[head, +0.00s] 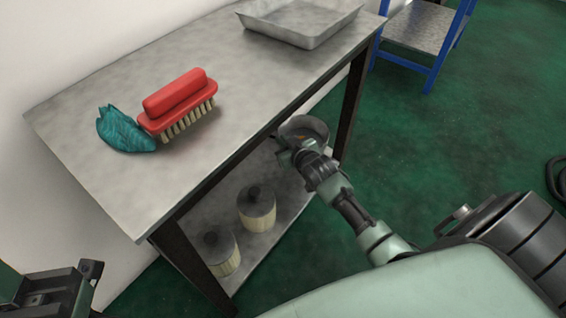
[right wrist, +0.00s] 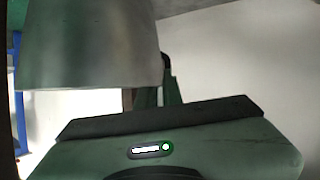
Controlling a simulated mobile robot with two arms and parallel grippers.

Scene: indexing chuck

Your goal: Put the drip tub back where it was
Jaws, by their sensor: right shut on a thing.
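The drip tub (head: 314,126) is a round grey metal tub beside the right front leg of the bench, below the level of its top. My right gripper (head: 290,146) is shut on the tub at its near left side, partly hiding it. In the right wrist view the tub's grey wall (right wrist: 90,45) fills the upper left. I cannot tell whether the tub touches the lower shelf (head: 287,190). My left gripper (head: 58,291) shows only in part at the bottom left, away from the bench; its jaw opening is unclear.
The metal bench top (head: 235,75) bears a red brush (head: 178,103), a teal rag (head: 125,130) and a shallow metal tray (head: 300,22). Two cream filters with dark caps (head: 257,208) stand on the lower shelf. A blue-framed stand (head: 430,75) is at the upper right. Green floor lies open at right.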

